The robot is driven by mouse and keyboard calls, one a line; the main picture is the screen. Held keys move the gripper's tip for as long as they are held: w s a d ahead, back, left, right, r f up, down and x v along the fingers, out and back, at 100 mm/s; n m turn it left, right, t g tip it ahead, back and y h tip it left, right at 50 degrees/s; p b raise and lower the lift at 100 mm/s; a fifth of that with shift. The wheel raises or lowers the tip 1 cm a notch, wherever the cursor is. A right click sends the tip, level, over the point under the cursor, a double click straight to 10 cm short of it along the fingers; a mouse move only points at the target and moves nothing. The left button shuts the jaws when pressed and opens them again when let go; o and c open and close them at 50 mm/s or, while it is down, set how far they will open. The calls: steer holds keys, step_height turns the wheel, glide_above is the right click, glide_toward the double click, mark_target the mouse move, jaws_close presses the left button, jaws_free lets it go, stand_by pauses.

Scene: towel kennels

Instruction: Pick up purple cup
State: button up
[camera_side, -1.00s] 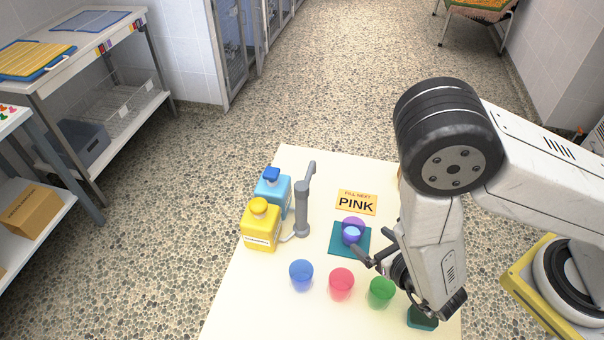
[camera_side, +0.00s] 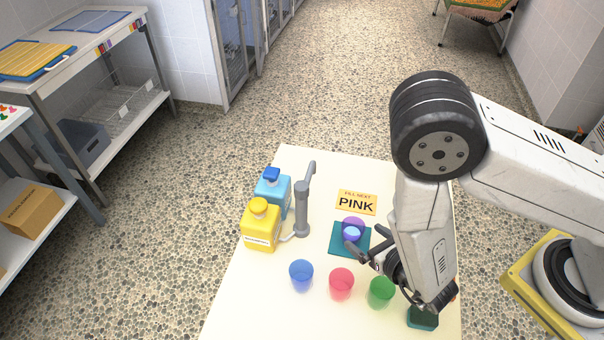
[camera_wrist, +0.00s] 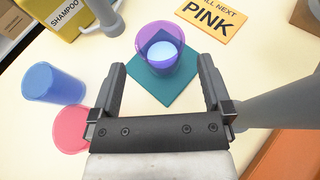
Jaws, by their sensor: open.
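The purple cup (camera_side: 353,226) stands upright on a teal square mat (camera_side: 340,246) on the table, with something light blue inside it. In the wrist view the purple cup (camera_wrist: 163,50) is just ahead of my fingertips, roughly centred between them. My gripper (camera_side: 361,252) is open and empty, at the near right edge of the mat. In the wrist view my gripper (camera_wrist: 163,70) has one finger on each side of the near part of the mat. The cup does not appear to be held.
A blue cup (camera_side: 301,275), pink cup (camera_side: 341,284) and green cup (camera_side: 381,292) stand in front of the mat. A grey tap (camera_side: 303,208), a yellow shampoo bottle (camera_side: 261,226) and a blue bottle (camera_side: 272,190) stand left. A "PINK" sign (camera_side: 356,203) lies behind the cup.

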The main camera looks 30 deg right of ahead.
mark_target(346, 222)
steer(key=shift+x, duration=2.65)
steer(key=c, duration=1.2)
steer(key=shift+r, duration=0.15)
steer(key=shift+r, duration=4.9)
steer(key=shift+w, duration=0.1)
